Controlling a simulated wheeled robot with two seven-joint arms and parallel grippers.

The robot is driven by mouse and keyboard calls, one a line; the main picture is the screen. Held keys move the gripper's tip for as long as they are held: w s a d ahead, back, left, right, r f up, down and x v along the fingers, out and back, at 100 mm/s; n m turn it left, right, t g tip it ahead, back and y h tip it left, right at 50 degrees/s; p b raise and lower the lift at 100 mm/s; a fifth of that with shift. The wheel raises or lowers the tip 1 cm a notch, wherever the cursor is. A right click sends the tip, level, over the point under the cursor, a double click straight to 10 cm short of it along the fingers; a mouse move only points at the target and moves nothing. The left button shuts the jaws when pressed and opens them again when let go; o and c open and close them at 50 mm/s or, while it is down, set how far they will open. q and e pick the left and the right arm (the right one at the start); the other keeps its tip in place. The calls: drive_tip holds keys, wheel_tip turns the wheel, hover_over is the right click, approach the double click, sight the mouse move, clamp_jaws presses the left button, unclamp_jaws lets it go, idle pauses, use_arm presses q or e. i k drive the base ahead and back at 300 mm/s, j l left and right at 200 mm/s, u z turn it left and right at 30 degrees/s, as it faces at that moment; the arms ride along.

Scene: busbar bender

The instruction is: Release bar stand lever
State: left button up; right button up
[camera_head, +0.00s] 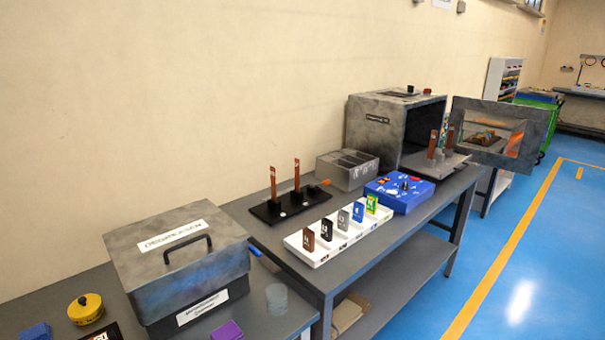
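A black bar stand (269,213) lies on the grey workbench against the wall, in the middle of the view. Two copper-coloured bars (297,176) stand upright on it. A small orange piece (324,183) shows at the stand's right end; I cannot tell whether it is the lever. More copper-coloured bars (433,146) stand upright at the front of an open grey machine (397,118). Neither of my grippers is in view.
A white holder (318,255) with several coloured tags lies in front of the stand. A blue control box (399,193) and a grey slotted box (347,169) are to its right. A lidded grey box (180,262) stands front left. The machine's door (478,147) is swung out right. The blue floor (545,240) is clear.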

sight(327, 183)
drive_tip(key=j, duration=0.7)
drive_tip(key=i+l, duration=0.5)
drive_tip(key=i+l+u, duration=0.1)
drive_tip(key=i+l, duration=0.35)
drive_tip(key=i, duration=0.25)
